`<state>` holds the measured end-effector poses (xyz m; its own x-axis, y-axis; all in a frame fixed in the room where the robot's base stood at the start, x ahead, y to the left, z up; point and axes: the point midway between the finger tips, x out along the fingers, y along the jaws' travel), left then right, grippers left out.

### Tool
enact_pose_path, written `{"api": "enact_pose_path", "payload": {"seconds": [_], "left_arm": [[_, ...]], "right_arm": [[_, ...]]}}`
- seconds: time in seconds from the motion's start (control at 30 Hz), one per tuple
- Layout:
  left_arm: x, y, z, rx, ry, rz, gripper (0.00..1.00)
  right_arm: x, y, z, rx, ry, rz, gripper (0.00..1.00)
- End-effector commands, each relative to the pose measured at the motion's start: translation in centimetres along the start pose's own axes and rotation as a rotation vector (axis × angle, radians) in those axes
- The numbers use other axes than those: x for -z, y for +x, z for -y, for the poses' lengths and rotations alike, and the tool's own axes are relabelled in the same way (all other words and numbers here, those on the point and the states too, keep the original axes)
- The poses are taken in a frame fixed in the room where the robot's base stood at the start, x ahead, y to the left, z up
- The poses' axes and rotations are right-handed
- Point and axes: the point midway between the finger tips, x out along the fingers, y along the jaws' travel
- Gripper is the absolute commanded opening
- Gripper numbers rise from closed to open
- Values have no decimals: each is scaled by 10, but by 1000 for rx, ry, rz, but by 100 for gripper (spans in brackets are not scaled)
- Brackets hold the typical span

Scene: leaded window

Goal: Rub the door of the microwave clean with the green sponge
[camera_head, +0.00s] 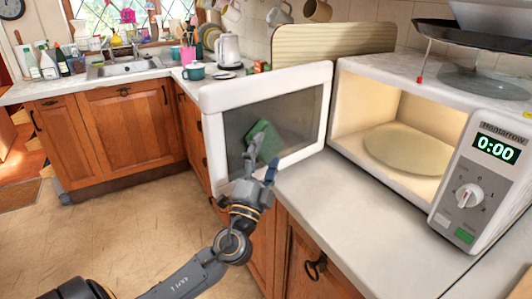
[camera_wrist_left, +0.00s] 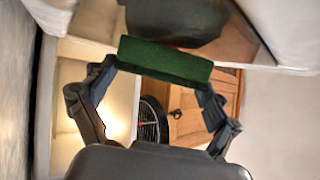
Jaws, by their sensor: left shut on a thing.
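The microwave (camera_head: 400,75) stands on the counter with its white-framed door (camera_head: 318,90) swung wide open to the left. The door's dark glass faces me. My left gripper (camera_head: 261,160) is shut on the green sponge (camera_head: 266,141) in front of the glass. In the left wrist view, the sponge (camera_wrist_left: 165,60) sits between the two fingertips of the gripper (camera_wrist_left: 160,75). The sponge is at or very near the glass; I cannot tell whether it touches. My right gripper is not in view.
The microwave's inside is lit, with a round plate (camera_head: 405,148) in it. A scale with a dark tray (camera_head: 475,36) is on top. A wooden board (camera_head: 335,45) leans behind the door. A white kettle (camera_head: 229,50) and teal mugs stand farther left. The counter (camera_head: 345,205) before the microwave is clear.

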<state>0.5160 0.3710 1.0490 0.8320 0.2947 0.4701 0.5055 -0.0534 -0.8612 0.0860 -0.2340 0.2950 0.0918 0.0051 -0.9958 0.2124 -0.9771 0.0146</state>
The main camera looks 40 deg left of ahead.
Motion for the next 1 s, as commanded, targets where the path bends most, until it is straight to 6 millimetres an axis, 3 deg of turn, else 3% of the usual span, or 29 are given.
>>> {"api": "enact_pose_path", "payload": {"seconds": [0.5, 0.77, 1.0], "left_arm": [[10, 31, -20, 1, -1, 1, 63], [6, 32, -21, 1, 0, 1, 63], [0, 16, -12, 0, 0, 0, 63]], "right_arm": [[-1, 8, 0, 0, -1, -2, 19], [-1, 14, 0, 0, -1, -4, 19], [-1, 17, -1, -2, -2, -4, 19]]}}
